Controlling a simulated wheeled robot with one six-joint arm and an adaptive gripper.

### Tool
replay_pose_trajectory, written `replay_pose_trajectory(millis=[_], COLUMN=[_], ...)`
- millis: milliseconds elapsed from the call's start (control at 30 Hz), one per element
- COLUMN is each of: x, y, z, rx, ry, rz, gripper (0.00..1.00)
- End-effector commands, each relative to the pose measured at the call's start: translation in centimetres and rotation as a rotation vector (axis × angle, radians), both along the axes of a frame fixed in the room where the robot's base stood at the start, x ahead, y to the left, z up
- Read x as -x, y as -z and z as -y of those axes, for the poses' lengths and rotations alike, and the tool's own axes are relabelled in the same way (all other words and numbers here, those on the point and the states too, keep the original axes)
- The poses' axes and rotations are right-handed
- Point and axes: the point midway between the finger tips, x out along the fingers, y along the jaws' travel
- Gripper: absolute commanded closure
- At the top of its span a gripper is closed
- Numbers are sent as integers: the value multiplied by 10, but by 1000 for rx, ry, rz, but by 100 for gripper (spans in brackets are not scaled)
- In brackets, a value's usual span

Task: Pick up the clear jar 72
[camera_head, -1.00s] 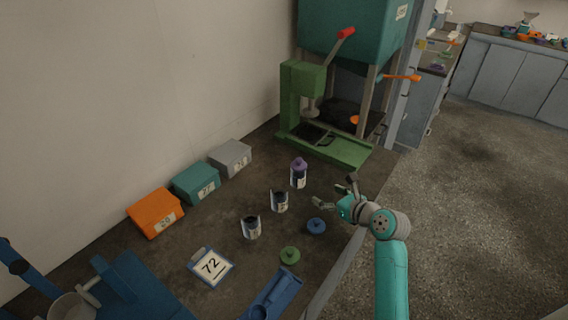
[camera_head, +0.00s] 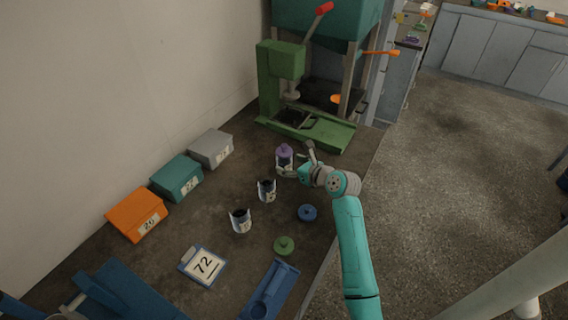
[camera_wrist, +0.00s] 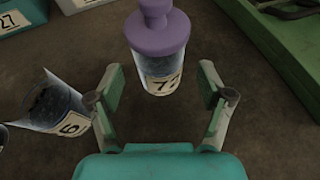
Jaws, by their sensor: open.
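The clear jar 72 (camera_wrist: 160,75) has dark contents, a purple lid and a label that looks like 72; it stands upright on the dark bench. In the head view the same jar (camera_head: 285,160) stands in front of the green press. My gripper (camera_wrist: 162,92) is open, with its green-padded fingers to the left and right of the jar's lower part in the wrist view. I cannot tell if either finger touches it. In the head view my gripper (camera_head: 293,172) is right at the jar and partly covers its lower side.
Two open jars stand nearby, one close (camera_head: 267,190) and one farther left (camera_head: 240,220). A blue lid (camera_head: 308,213) and a green lid (camera_head: 284,246) lie on the bench. A card reading 72 (camera_head: 204,265), boxes along the wall (camera_head: 177,177) and a green press (camera_head: 281,80) surround them.

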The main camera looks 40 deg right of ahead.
Motion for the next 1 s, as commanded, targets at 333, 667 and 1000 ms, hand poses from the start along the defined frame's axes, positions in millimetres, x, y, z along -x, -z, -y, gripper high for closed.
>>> replay_pose_trajectory(millis=[333,667,1000], x=[-32,-32,-32], y=[14,14,13], z=[-1,-1,-1], rx=[1,1,1], ry=[0,0,0], rz=[0,0,1], gripper=[21,53,91])
